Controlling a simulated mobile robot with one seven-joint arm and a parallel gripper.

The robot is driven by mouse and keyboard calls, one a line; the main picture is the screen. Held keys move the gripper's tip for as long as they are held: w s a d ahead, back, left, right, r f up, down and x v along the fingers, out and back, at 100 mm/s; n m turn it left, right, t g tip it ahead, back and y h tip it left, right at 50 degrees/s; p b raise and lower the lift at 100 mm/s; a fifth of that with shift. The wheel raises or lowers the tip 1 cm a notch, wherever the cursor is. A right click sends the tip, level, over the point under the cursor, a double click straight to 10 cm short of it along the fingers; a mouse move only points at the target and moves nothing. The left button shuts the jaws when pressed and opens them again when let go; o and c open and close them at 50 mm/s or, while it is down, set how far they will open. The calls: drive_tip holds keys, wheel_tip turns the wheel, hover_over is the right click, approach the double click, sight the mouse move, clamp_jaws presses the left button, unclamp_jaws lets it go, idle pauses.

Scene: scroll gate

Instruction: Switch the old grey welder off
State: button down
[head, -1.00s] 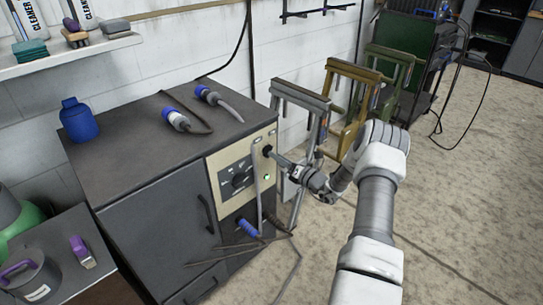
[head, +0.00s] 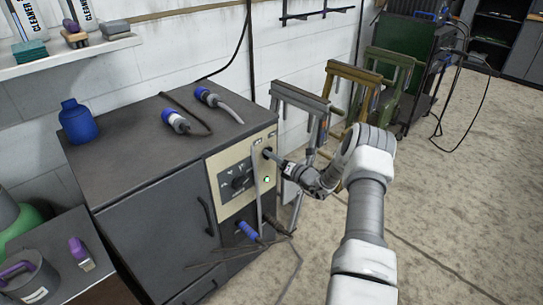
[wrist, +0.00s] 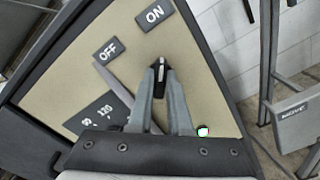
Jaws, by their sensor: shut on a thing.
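The old grey welder (head: 160,235) is a dark cabinet with a beige control panel (head: 219,163) on its front. The wrist view shows the panel (wrist: 80,75) with an ON label (wrist: 154,14) and an OFF label (wrist: 109,49).
Blue-ended plugs (head: 175,121) and a blue bottle (head: 76,122) are on the welder's top. A grey stand (head: 300,97) is close to my gripper. Floor at right is clear.

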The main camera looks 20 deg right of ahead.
drive_tip(key=shift+n, duration=0.3)
drive_tip(key=shift+n+b, duration=4.1)
drive_tip(key=shift+n, duration=3.5)
drive_tip(key=c, duration=0.8)
unclamp_jaws()
drive_tip(key=shift+c, duration=0.2)
